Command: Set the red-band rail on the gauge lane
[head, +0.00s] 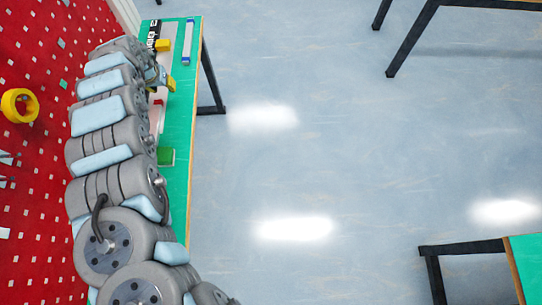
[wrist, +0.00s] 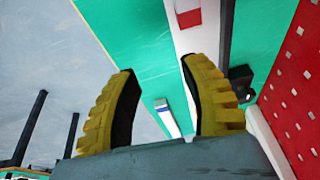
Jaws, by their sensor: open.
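My gripper (head: 168,64) is over the far part of the green table, its yellow fingers spread apart. In the wrist view my gripper (wrist: 160,66) is open, with nothing between the fingertips. A red and white piece (wrist: 188,17), apparently the red-band rail, lies on a long pale strip at the top edge of the wrist view, partly cut off. Its red part (head: 157,102) shows small beside my arm in the head view. A white rail with a blue band (head: 188,42) lies apart near the far right table edge; it also shows in the wrist view (wrist: 166,116). I cannot tell which strip is the gauge lane.
The green table (head: 181,195) is narrow, with my arm covering its left side. A green block (head: 166,157) sits near the arm. A black and white patterned piece (head: 153,32) is at the far end. Open floor (head: 330,150) lies to the right.

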